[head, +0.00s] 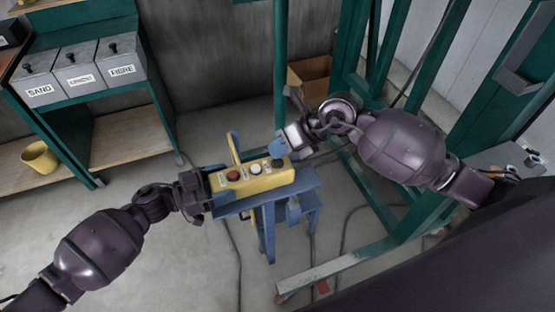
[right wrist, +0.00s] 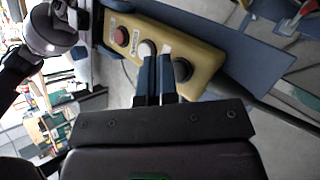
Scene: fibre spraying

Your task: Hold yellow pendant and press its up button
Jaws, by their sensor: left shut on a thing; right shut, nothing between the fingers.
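The yellow pendant (head: 270,182) lies over a small blue stand. It has a red button (head: 233,176), a white button (head: 256,169) and a black button (right wrist: 183,70). My left gripper (head: 214,186) is shut on the pendant's left end, near the red button. My right gripper (head: 280,151) is shut and empty over the right end, partly hiding the black button in the head view. In the right wrist view its fingertips (right wrist: 157,58) overlap the pendant (right wrist: 205,50) between the white and black buttons. Whether they touch it, I cannot tell. The button labels are too small to read.
The blue stand (head: 308,180) is under the pendant. A green steel frame (head: 392,212) stands at the right, with cables on the floor. A green shelf holds grey bins (head: 82,75) at the upper left, with a yellow bucket (head: 39,157) below. The floor at the lower left is clear.

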